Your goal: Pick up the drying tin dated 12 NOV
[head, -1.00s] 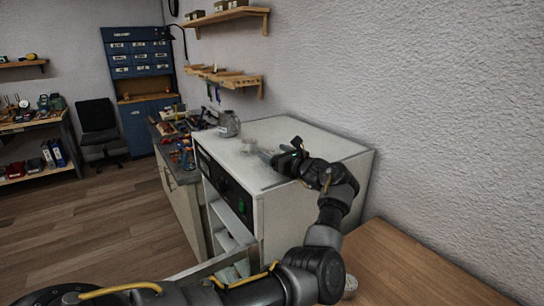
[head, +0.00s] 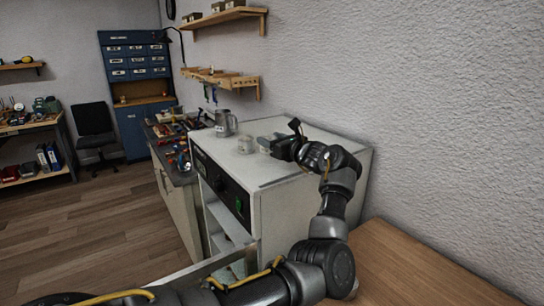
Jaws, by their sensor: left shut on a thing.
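A small pale tin (head: 245,145) shows at the fingertips of my left gripper (head: 259,144), over the top of the white cabinet. My left gripper is shut on this tin. The fingers reach it from the right, with the arm stretched across the cabinet top. The tin is too small for me to read any date on it, and I cannot tell whether it touches the cabinet top. My right gripper is not in view.
The white cabinet (head: 310,143) has a black control panel and an open front below. A grey metal jug (head: 225,123) stands behind the tin. A cluttered bench (head: 172,138) lies beyond. A wooden table (head: 425,265) is at the lower right, against the wall.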

